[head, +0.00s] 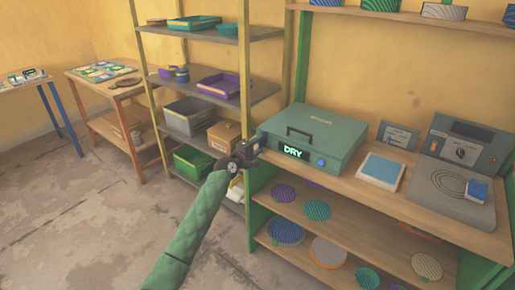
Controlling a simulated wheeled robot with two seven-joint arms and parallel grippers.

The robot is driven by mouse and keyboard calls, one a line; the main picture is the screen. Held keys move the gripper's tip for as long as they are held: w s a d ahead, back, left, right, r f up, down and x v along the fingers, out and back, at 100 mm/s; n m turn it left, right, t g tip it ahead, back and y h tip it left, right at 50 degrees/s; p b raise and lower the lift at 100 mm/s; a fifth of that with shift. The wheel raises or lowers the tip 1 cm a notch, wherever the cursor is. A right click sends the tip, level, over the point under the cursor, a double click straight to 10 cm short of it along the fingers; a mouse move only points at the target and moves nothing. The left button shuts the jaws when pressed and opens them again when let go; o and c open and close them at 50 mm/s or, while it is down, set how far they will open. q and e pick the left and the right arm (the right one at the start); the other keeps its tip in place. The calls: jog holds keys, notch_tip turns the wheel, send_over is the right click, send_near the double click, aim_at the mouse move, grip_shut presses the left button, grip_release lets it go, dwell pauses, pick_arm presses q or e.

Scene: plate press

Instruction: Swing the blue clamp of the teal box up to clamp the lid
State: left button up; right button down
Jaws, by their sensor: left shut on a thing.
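The teal box (338,134) stands on the wooden bench with its lid (315,122) down and a dark handle on top. Its front has a lit "DRY" sign (292,152) and a round blue knob (321,162). My left gripper (256,146) is at the box's left front corner, shut on the blue clamp, which is mostly hidden by the gripper. The clamp's exact angle cannot be told. My right gripper is not in view.
Right of the box are a white-and-blue pad (380,171), a small grey panel (398,136) and a grey device (455,172). Shelves below hold round patterned plates (286,231). A shelf rack (205,85) with trays stands to the left. The floor at left is clear.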

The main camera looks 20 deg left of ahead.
pick_arm(q)
jog(key=shift+f, duration=0.15)
jog(key=o, duration=1)
jog(key=shift+s, duration=0.1)
